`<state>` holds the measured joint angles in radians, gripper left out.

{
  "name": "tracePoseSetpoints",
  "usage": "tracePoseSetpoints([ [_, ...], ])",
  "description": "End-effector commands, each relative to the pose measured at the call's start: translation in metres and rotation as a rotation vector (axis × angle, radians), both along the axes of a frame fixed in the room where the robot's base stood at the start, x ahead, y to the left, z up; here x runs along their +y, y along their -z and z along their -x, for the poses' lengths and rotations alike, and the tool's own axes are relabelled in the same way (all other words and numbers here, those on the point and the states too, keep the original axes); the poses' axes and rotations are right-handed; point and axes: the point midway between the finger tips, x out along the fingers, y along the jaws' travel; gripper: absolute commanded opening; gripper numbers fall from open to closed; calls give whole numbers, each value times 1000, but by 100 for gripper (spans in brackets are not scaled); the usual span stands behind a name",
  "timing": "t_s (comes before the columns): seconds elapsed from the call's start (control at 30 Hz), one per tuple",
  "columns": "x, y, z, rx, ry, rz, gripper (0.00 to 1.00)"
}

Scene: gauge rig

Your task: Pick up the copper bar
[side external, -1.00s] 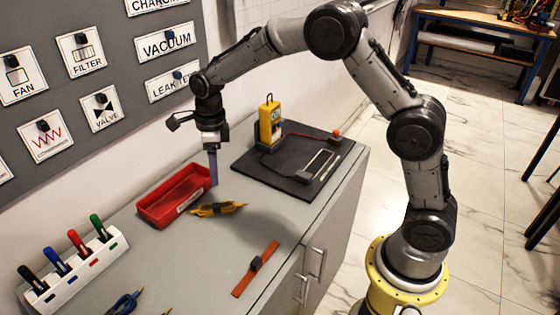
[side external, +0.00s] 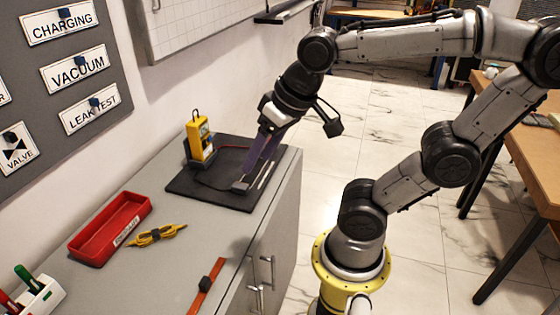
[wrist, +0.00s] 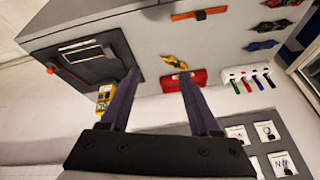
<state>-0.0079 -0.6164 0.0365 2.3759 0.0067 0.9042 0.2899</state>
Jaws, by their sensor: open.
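The copper bar (side external: 207,285) is a flat orange strip with a dark block around its middle. It lies on the grey cabinet top near the front edge in the side view. In the wrist view the bar (wrist: 186,16) is at the top, beyond my fingers. My gripper (side external: 243,186) has long purple fingers. It is over the black board, well away from the bar, with its tips close to a grey block there; I cannot tell whether they touch. In the wrist view my gripper (wrist: 160,73) is open with nothing between its fingers.
The black board (side external: 190,184) carries a yellow meter (side external: 199,138). A white marker holder (side external: 42,298) stands at the lower left. The cabinet top around the bar is clear.

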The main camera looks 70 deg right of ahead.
Motion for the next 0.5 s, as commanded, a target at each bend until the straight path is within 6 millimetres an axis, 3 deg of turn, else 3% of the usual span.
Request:
tracePoseSetpoints([
  [0.03,-1,3,12,-20,-68,36,63],
  [0.17,-3,10,30,-44,-200,109,63],
  [0.2,-3,11,33,-49,-223,122,57],
  [0.5,-3,13,36,-51,-255,139,57],
])
